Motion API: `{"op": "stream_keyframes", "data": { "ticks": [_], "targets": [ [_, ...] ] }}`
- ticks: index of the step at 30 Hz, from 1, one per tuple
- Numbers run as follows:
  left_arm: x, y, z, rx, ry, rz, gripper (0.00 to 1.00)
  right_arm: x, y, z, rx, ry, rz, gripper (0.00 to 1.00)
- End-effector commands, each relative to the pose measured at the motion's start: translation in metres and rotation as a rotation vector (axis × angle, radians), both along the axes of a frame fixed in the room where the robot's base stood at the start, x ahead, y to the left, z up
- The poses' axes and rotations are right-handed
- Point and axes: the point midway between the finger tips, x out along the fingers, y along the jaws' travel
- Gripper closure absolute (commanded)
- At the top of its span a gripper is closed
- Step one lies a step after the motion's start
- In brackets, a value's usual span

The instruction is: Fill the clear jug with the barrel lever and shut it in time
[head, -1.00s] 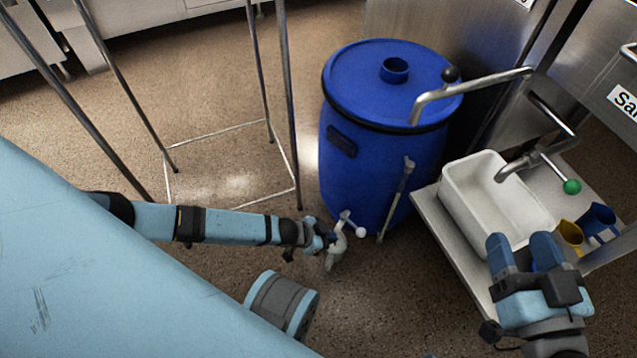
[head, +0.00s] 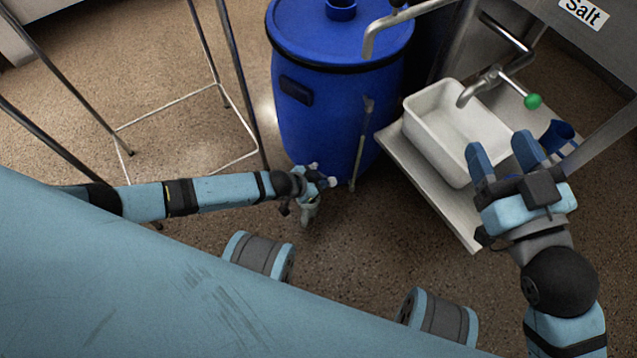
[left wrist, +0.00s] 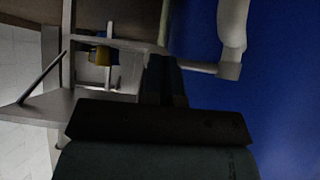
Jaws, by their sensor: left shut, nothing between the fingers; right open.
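The blue barrel (head: 335,115) stands upright on the floor. A pale grey tap (head: 309,213) with a white-tipped lever (head: 331,182) shows low at its front, beside my left gripper (head: 318,180). That gripper is shut with nothing held. In the left wrist view its dark fingers (left wrist: 165,78) are close to a grey bar (left wrist: 205,66) below a pale rounded part (left wrist: 232,28), in front of the blue barrel wall (left wrist: 280,100). My right gripper (head: 502,152) is open and empty over the white tub's near side. I cannot make out the clear jug.
A white tub (head: 425,130) sits on a steel shelf (head: 432,200) right of the barrel, under a green-knobbed tap (head: 532,101). A blue scoop (head: 556,135) lies behind my right gripper. A thin metal frame (head: 185,110) stands left. The floor in front of the barrel is open.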

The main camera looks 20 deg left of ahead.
Motion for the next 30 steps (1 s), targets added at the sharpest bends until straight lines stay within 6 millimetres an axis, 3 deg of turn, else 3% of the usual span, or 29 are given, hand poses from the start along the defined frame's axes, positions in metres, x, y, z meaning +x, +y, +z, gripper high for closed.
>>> {"op": "stream_keyframes", "data": {
  "ticks": [3, 13, 30],
  "targets": [
    [0.002, -0.008, 0.008, -0.009, -0.003, 0.062, 1.00, -0.003, 0.002, 0.008, 0.031, 0.060, 0.005, 0.42],
    [0.002, -0.003, 0.002, 0.002, 0.012, 0.199, 1.00, -0.024, 0.015, -0.008, 0.168, 0.307, 0.005, 0.42],
    [0.003, -0.004, -0.003, 0.003, 0.012, 0.196, 1.00, -0.025, 0.015, -0.009, 0.177, 0.319, 0.009, 0.42]
  ]
}}
